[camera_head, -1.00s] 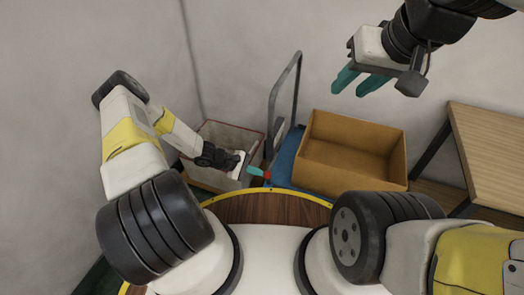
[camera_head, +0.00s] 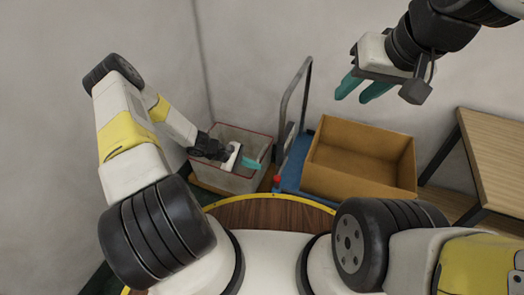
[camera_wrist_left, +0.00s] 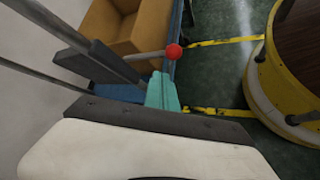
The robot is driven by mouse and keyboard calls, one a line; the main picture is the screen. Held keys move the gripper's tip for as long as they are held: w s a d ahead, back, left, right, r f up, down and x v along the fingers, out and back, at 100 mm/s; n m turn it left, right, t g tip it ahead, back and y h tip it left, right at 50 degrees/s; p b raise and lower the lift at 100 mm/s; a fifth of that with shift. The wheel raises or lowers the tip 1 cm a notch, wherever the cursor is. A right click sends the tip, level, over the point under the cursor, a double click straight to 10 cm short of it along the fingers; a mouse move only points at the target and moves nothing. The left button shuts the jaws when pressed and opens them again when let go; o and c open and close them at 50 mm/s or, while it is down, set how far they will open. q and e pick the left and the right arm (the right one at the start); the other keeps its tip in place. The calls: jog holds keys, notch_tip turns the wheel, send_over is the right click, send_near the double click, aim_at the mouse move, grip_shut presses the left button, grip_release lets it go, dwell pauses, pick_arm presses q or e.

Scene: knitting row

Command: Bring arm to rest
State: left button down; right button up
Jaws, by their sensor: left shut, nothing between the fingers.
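My left arm reaches out from the left in the head view. Its gripper (camera_head: 252,163) is shut and empty, its teal fingers over the grey bin with a red rim (camera_head: 225,180). In the left wrist view the closed teal fingers (camera_wrist_left: 162,92) point toward a red ball knob (camera_wrist_left: 174,51) on a grey rod. The knob (camera_head: 277,180) also shows in the head view, right of and apart from the fingertips. My right gripper (camera_head: 362,90) hangs at the upper right, its two teal fingers apart with nothing between them.
A blue trolley (camera_head: 290,175) with a grey handle (camera_head: 287,95) stands right of the bin and carries an open cardboard box (camera_head: 360,190). A wooden table (camera_head: 495,150) stands at the far right. A round brown top with a yellow rim (camera_head: 265,214) lies in front of me.

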pick_arm(q)
jog(key=shift+v, duration=0.85)
jog(key=shift+w, duration=0.1)
